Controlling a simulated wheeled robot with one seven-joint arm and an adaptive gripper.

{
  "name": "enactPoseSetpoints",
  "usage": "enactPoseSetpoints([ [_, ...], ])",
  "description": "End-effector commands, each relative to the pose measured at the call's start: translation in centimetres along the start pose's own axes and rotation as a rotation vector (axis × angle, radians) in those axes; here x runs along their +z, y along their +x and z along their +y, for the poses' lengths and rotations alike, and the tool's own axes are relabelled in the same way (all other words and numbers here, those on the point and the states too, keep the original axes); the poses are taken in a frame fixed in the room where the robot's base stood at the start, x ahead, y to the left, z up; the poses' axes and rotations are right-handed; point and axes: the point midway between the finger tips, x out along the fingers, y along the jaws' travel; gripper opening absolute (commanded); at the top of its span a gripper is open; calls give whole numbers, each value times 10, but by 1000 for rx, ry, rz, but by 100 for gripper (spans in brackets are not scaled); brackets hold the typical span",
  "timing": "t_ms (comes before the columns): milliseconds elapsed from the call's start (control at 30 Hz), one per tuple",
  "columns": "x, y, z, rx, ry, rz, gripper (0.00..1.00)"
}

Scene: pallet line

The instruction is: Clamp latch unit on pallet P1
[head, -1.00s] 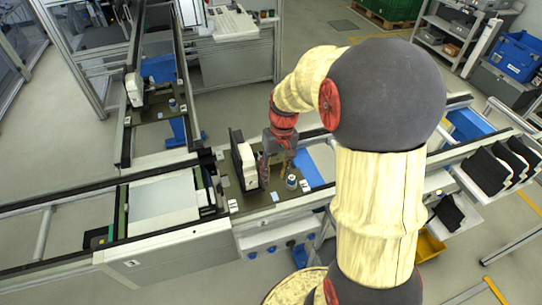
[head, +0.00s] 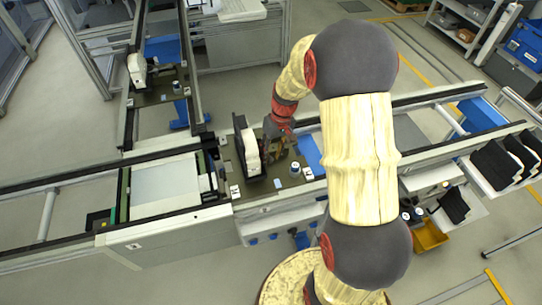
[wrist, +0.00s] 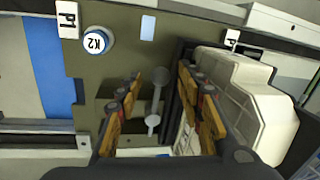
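Pallet P1 (head: 285,185) is an olive plate on the line; its P1 label shows in the wrist view (wrist: 67,20). On it stands a white unit with a black upright panel (head: 250,152), also at the right of the wrist view (wrist: 240,95). A grey lever with round ends (wrist: 157,98), apparently the latch, shows between my fingers. My gripper (head: 280,155) is beside the unit, over the pallet. In the wrist view my gripper (wrist: 160,80) is open, one finger on each side of the lever. I cannot tell whether either finger touches it.
Another pallet with a white unit (head: 137,70) is on the side conveyor. Black holders (head: 495,165) and a yellow bin (head: 430,235) are at the right. Conveyor rails border the pallet.

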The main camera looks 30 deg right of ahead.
Motion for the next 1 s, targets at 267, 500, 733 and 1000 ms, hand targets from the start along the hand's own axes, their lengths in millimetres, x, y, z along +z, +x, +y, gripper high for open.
enactPoseSetpoints([
  [267, 0, 5, 0, 0, 0, 0, 38],
  [500, 0, 5, 0, 0, 1, 0, 28],
  [733, 0, 5, 0, 0, 1, 0, 15],
  [1000, 0, 5, 0, 0, 1, 0, 0],
])
